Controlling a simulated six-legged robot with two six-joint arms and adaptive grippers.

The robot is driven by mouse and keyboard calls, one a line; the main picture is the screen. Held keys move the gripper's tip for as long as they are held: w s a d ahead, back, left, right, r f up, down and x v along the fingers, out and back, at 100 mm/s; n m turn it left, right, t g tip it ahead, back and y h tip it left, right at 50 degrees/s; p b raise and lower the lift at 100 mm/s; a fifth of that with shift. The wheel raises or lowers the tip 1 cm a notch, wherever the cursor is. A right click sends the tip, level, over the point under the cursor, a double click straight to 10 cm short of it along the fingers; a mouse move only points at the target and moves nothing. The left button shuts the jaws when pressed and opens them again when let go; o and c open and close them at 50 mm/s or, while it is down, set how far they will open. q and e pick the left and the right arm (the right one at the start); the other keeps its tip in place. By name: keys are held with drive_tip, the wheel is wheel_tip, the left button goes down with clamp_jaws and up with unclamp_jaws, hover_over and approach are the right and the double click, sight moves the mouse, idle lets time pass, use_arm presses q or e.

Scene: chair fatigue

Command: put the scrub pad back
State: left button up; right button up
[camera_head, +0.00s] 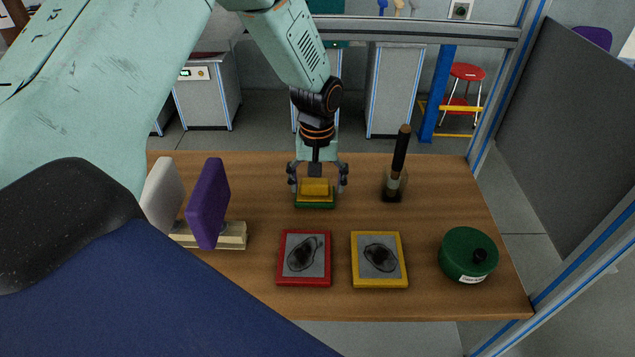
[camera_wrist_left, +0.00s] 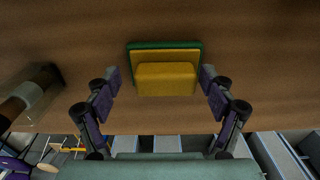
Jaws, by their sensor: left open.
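The scrub pad is a yellow block on a green base (camera_head: 315,188), near the back middle of the wooden table. It also shows in the left wrist view (camera_wrist_left: 166,78), between and just beyond the fingers. My left gripper (camera_head: 317,183) comes down from above with its fingers spread on either side of the yellow block. In the left wrist view a gap shows between each finger and the block, so the left gripper (camera_wrist_left: 158,82) is open and holds nothing. Whether the green base rests on the table or a thin holder, I cannot tell. My right gripper is not in view.
A dark-handled brush in a holder (camera_head: 396,170) stands right of the pad. In front lie a red-framed plate (camera_head: 304,258) and a yellow-framed plate (camera_head: 379,260). A green round container (camera_head: 467,255) is at right. A rack with white and purple panels (camera_head: 208,203) stands at left.

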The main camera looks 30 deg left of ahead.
sight(316, 182)
use_arm(q)
drive_tip(key=shift+a, duration=0.2)
drive_tip(key=shift+w+r, duration=0.1)
drive_tip(key=shift+w, duration=0.05)
wheel_tip(316, 182, up, 12)
drive_tip(key=shift+d, duration=0.3)
drive_tip(key=shift+a+f, duration=0.25)
